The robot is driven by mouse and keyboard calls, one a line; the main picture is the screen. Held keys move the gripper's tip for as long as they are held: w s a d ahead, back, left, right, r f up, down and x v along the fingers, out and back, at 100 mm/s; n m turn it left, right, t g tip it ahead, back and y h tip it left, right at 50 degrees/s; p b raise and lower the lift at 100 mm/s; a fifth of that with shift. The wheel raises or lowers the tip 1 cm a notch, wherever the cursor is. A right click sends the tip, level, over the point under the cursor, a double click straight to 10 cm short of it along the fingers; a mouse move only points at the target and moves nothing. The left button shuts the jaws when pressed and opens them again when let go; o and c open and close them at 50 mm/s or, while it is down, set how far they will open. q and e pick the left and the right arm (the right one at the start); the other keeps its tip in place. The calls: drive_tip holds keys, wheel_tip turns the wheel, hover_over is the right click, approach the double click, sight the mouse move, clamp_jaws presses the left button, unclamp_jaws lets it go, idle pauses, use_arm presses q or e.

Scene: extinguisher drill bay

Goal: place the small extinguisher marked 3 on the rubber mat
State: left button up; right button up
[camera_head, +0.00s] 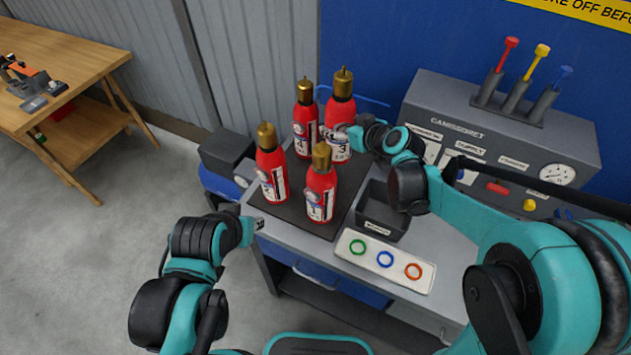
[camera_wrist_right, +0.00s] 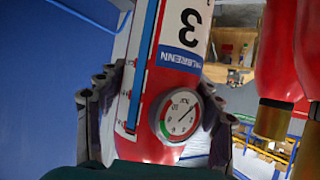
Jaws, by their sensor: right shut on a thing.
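The extinguisher marked 3 (camera_head: 341,112) is red with a brass top and stands upright at the back right of the group. My right gripper (camera_head: 343,133) is shut around its body. In the right wrist view the extinguisher (camera_wrist_right: 170,75) appears upside down between the fingers (camera_wrist_right: 160,115), showing its 3 and a round gauge. The dark rubber mat (camera_head: 288,211) lies on the bench top under the group. The base of extinguisher 3 is partly hidden, so I cannot tell whether it touches the mat. My left gripper (camera_head: 257,224) is by the bench's front left edge, its jaws unclear.
Other red extinguishers stand close by: one at back left (camera_head: 305,118), one at front left (camera_head: 271,165), one in front (camera_head: 321,187). A dark open bin (camera_head: 382,212), a card with coloured rings (camera_head: 385,261) and a grey control console (camera_head: 500,135) are to the right.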

sight(338, 152)
wheel_tip(338, 152, down, 10)
drive_tip(key=b, duration=0.4)
drive_tip(key=shift+w+f, duration=0.1)
drive_tip(key=shift+f, duration=0.05)
drive_tip(key=o, duration=1.6)
